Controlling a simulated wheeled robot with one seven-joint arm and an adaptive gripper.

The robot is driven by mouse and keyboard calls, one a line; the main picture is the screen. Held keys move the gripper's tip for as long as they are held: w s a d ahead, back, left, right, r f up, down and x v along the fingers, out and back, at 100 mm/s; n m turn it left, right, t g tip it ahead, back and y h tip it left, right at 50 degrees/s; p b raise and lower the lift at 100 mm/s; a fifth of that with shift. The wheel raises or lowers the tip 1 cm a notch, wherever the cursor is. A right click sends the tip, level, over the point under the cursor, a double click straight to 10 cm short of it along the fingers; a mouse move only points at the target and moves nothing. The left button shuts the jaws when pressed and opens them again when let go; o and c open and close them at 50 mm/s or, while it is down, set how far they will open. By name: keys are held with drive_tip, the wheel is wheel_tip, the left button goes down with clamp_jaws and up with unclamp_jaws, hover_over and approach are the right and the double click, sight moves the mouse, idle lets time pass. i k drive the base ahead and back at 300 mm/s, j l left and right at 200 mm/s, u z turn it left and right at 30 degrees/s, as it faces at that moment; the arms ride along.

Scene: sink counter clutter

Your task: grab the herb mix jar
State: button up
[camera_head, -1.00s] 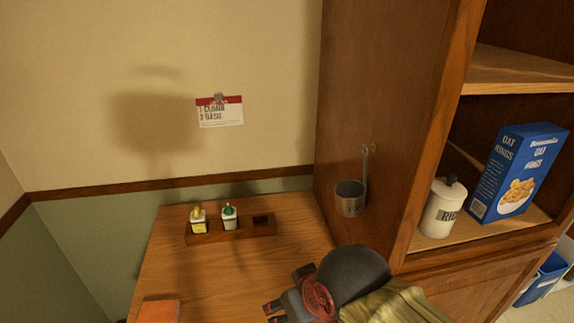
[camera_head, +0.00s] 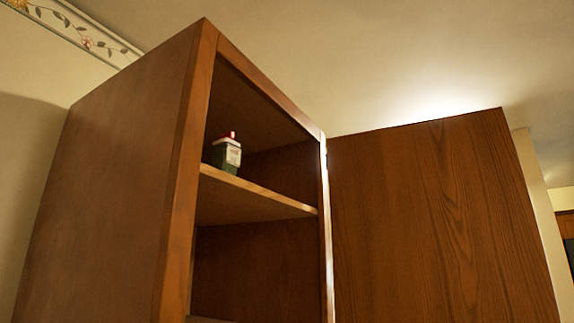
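A small jar (camera_head: 227,154) stands upright on the upper shelf of the tall wooden cabinet, near the shelf's front left edge. It has a red top, a pale label and a dark green lower part. The label is too small to read, so I cannot tell whether it is the herb mix jar. My gripper is not in view now.
The tall cabinet (camera_head: 115,180) is open at the front, and its upper shelf (camera_head: 245,195) is otherwise bare where visible. A large wooden door or panel (camera_head: 430,215) stands to the right of the opening. The counter is out of view.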

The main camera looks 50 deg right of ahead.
sight(225, 155)
drive_tip(key=l+z, duration=0.1)
drive_tip(key=z, duration=0.65)
drive_tip(key=k, duration=0.05)
